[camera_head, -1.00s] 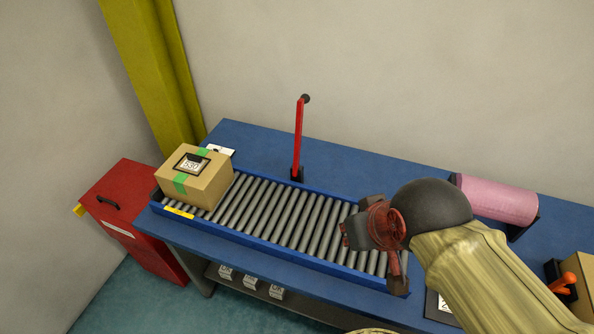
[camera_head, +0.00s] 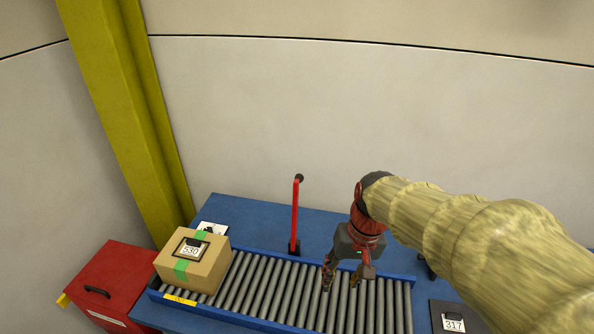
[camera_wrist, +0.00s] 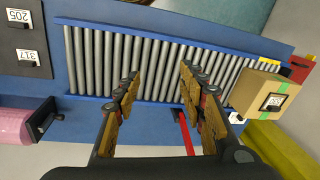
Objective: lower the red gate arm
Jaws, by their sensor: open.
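The red gate arm (camera_head: 295,215) stands upright behind the roller conveyor (camera_head: 262,290), with a dark knob at its top and a dark bracket at its foot. In the wrist view the gate arm (camera_wrist: 185,133) shows between and below my fingers, partly hidden by the right one. My gripper (camera_head: 341,286) is open and empty, above the rollers to the right of the gate arm and apart from it. In the wrist view my gripper (camera_wrist: 158,90) has its two fingers spread over the rollers.
A cardboard box (camera_head: 193,262) with green tape sits on the conveyor's left end. A red cabinet (camera_head: 105,285) and a yellow post (camera_head: 125,110) stand at the left. In the wrist view a pink roll (camera_wrist: 14,128) and label plates (camera_wrist: 30,58) lie at the left.

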